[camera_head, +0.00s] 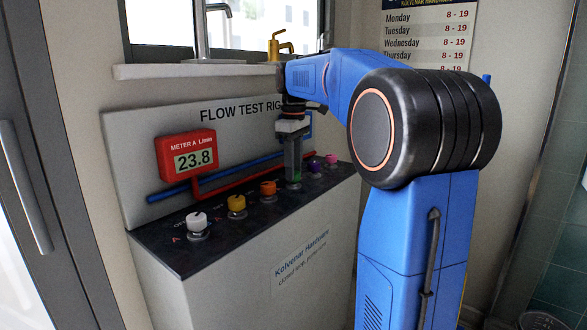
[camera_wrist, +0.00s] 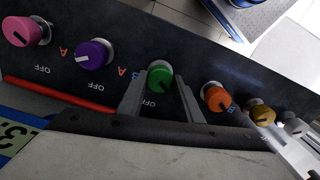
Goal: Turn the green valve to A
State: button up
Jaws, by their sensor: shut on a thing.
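The green valve (camera_wrist: 160,75) is a round knob on the dark top panel, between the purple and orange knobs in the wrist view. My gripper (camera_wrist: 159,90) has one finger on each side of it and is shut on it. An OFF label shows beside the knob; I cannot tell exactly where its pointer is. In the head view my gripper (camera_head: 293,178) reaches straight down to the panel and mostly hides the green valve. The red meter A (camera_head: 186,154) reads 23.8.
The knobs stand in a row: white (camera_head: 197,222), yellow (camera_head: 236,203) and orange (camera_head: 268,189) left of my gripper, purple (camera_head: 314,164) and pink (camera_head: 331,158) right of it. Red and blue pipes (camera_head: 227,174) run along the backboard (camera_head: 140,130) behind.

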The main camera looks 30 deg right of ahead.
jog(key=shift+n, duration=0.4)
jog(key=o, duration=1)
jog(key=shift+o, duration=0.2)
jog(key=shift+r, duration=0.1)
notch_tip(320, 180, up, 17)
jog(key=shift+r, duration=0.15)
